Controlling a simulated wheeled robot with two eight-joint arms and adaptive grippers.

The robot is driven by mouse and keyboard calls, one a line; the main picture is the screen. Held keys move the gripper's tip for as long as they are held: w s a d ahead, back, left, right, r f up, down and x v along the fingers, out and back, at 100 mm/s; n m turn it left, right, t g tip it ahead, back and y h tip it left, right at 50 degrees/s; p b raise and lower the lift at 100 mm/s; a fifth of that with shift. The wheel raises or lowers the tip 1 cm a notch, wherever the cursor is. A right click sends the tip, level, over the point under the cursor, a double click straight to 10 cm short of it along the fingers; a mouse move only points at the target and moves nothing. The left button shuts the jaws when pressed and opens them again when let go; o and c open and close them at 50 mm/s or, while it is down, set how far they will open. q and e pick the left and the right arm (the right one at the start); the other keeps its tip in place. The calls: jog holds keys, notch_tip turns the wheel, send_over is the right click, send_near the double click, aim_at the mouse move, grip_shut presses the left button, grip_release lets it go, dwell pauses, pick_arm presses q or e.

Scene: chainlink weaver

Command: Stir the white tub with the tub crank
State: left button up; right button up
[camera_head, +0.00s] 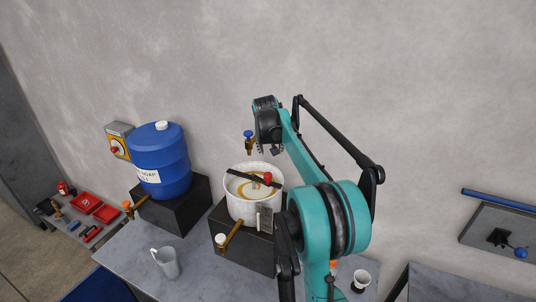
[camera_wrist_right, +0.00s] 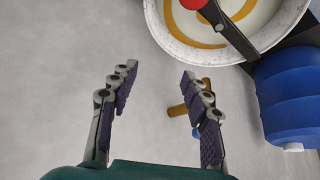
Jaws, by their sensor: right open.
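The white tub (camera_head: 238,207) stands on a black block, with pale liquid and a tan swirl inside. The tub crank is a black bar (camera_head: 244,177) across the tub's top with a red knob (camera_head: 267,177). My right gripper (camera_head: 268,150) is above and behind the tub, apart from the crank. In the right wrist view it is open and empty (camera_wrist_right: 160,78), its two fingers spread. That view shows the tub's rim (camera_wrist_right: 180,48), the black bar (camera_wrist_right: 236,38) and part of the red knob (camera_wrist_right: 194,4) beyond the fingertips. My left gripper is not in view.
A blue drum (camera_head: 160,163) stands left of the tub on another black block (camera_head: 190,210). A wall tap (camera_head: 249,140) with a blue handle is near my right gripper. A grey jug (camera_head: 167,263) and a small cup (camera_head: 361,280) stand on the table (camera_head: 125,245).

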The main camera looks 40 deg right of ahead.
aim_at(268, 174)
jog(key=s+a+g+y+p, duration=0.1)
jog(key=s+a+r+g+y+p, duration=0.1)
jog(key=p, duration=0.1)
jog(key=s+a+n+g+y+p, duration=0.1)
jog(key=s+a+g+y+p, duration=0.1)
jog(key=shift+r, duration=0.3)
jog(key=shift+s+a+f, duration=0.1)
jog(key=shift+a+f, duration=0.05)
jog(key=shift+a, duration=0.05)
pick_arm(q)
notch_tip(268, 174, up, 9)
jog(key=p, duration=0.1)
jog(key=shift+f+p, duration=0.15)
jog(key=shift+p, duration=0.15)
pick_arm(e)
notch_tip(268, 174, down, 8)
jog(key=shift+r, duration=0.1)
grip_shut()
